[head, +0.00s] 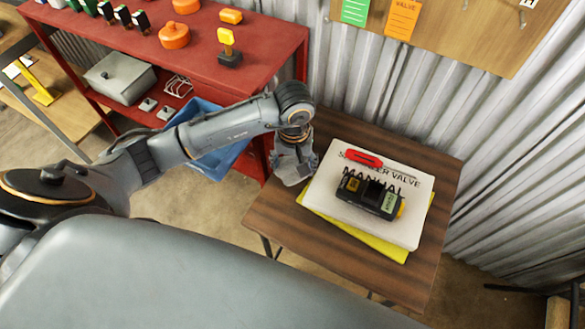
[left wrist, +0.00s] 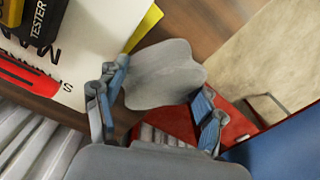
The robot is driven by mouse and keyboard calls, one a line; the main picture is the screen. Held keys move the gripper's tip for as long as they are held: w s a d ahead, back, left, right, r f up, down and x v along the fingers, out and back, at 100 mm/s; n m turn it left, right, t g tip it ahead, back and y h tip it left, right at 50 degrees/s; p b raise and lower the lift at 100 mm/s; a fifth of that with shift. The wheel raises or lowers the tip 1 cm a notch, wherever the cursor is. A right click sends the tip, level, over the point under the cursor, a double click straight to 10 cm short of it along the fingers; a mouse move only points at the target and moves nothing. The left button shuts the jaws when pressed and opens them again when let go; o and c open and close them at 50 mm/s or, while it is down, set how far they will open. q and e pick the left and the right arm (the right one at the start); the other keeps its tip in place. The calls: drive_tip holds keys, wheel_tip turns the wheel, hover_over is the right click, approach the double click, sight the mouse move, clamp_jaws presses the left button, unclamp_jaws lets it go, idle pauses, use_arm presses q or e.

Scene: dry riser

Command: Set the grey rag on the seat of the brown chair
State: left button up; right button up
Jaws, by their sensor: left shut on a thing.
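My left gripper (head: 294,172) is over the left part of a brown wooden table top. In the left wrist view, its two fingers (left wrist: 158,105) are shut on a grey rag (left wrist: 165,73), which sticks out beyond the fingertips. In the head view, the rag is hard to tell from the grey gripper. I cannot make out the brown chair in either view. My right gripper is not in view.
The wooden table (head: 270,222) holds a white manual (head: 405,228) over a yellow folder, with a black tester (head: 370,193) and red screwdriver (head: 364,158) on top. A red shelf (head: 265,38) and blue bin (head: 222,160) stand left. A corrugated wall is behind.

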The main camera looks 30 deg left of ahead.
sight(292, 170)
use_arm(q)
drive_tip(key=shift+w+a+f, duration=0.3)
drive_tip(key=shift+a+f, duration=0.05)
drive_tip(key=shift+f, duration=0.25)
wheel_tip(292, 170, down, 2)
drive_tip(key=shift+f+p, duration=0.15)
drive_tip(key=shift+p, duration=0.3)
drive_tip(key=shift+f, duration=0.45)
drive_tip(key=shift+f, duration=0.1)
drive_tip(key=o, duration=0.9)
drive_tip(key=shift+c, duration=0.2)
